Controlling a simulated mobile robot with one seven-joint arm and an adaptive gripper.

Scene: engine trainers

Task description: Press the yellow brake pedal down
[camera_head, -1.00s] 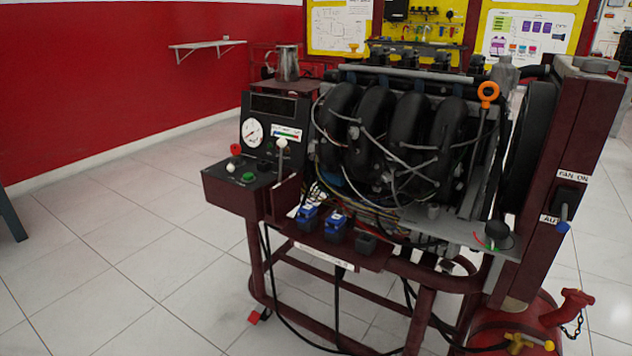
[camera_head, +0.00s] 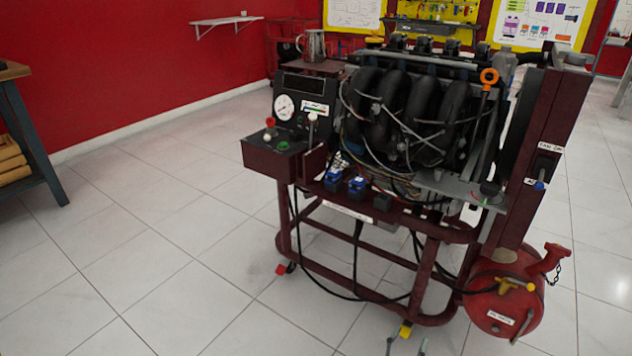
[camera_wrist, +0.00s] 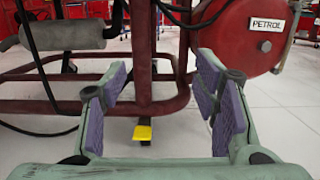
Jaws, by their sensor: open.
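The yellow brake pedal (camera_head: 405,330) shows near the bottom edge in the head view, low at the front of the engine trainer's dark red frame. In the wrist view the pedal (camera_wrist: 142,132) is a small yellow plate low down, just below the bottom frame tube and near the floor. My gripper (camera_wrist: 160,82) is open and empty, with purple pads on both fingers. The pedal appears between the fingers in the picture, but lies beyond them. In the head view only the tips of my gripper (camera_head: 406,346) show at the bottom edge, just below the pedal.
The engine trainer (camera_head: 340,226) stands on a dark red tube frame. A red petrol tank (camera_head: 490,290) sits at its right, also in the wrist view (camera_wrist: 235,38). Black cables hang in front of the frame. A workbench (camera_head: 45,160) stands far left; the tiled floor between is clear.

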